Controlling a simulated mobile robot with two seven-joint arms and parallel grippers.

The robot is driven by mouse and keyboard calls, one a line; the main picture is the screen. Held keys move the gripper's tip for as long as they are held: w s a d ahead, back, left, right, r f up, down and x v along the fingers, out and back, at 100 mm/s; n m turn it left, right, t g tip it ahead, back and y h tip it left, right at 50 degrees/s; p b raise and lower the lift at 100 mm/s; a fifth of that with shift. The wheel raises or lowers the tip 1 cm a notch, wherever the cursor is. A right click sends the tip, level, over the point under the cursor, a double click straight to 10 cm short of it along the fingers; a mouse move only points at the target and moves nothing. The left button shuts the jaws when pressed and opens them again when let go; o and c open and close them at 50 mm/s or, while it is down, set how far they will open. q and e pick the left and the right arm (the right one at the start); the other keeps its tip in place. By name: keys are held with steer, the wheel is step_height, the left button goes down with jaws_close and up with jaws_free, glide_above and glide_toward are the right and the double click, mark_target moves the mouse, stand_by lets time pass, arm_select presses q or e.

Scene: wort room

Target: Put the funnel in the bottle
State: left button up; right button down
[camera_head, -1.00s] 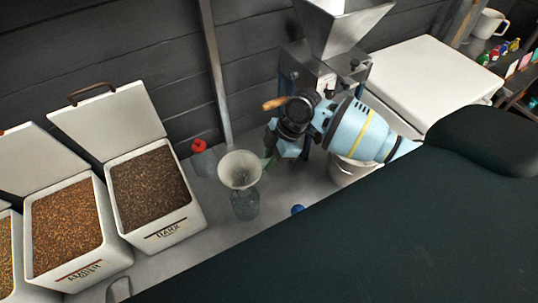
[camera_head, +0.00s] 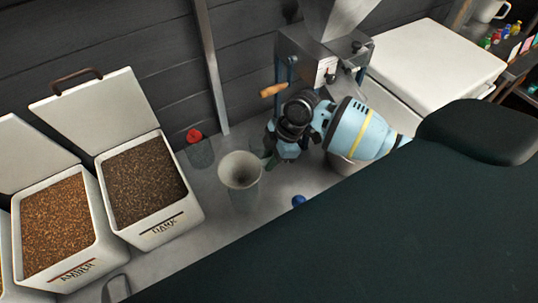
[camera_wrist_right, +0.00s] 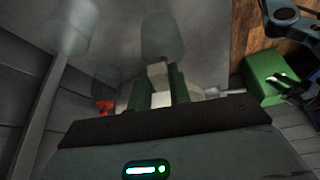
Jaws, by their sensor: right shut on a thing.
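The pale funnel (camera_head: 240,170) shows in the head view with its wide mouth up, left of my right gripper (camera_head: 270,158). That gripper is shut on it at the side. The clear bottle (camera_head: 244,202) stands on the grey worktop just below the funnel. Its upper part is hidden by the funnel, so I cannot tell whether the spout is inside the neck. In the right wrist view the green fingers (camera_wrist_right: 161,90) close on a pale part, and a clear bottle shape (camera_wrist_right: 161,38) shows beyond. Blue arm parts at that view's right edge may be my left arm.
A clear vessel with a red top (camera_head: 194,136) stands behind the funnel to the left. A small blue object (camera_head: 298,201) lies to the right. Grain bins labelled dark (camera_head: 165,226) and amber (camera_head: 78,270) fill the left. A grain mill (camera_head: 325,60) stands behind my right arm.

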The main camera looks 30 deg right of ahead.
arm_select(q)
steer(key=shift+s+f+b, duration=0.3)
steer(key=shift+f, duration=0.25)
arm_select(e)
steer(key=shift+f, duration=0.95)
steer(key=c, duration=1.2)
jaws_free()
arm_select(q)
steer(key=shift+r, duration=0.25)
arm_select(e)
steer(key=v, duration=0.7)
steer(key=shift+d+r, duration=0.2)
steer(key=shift+r, duration=0.2)
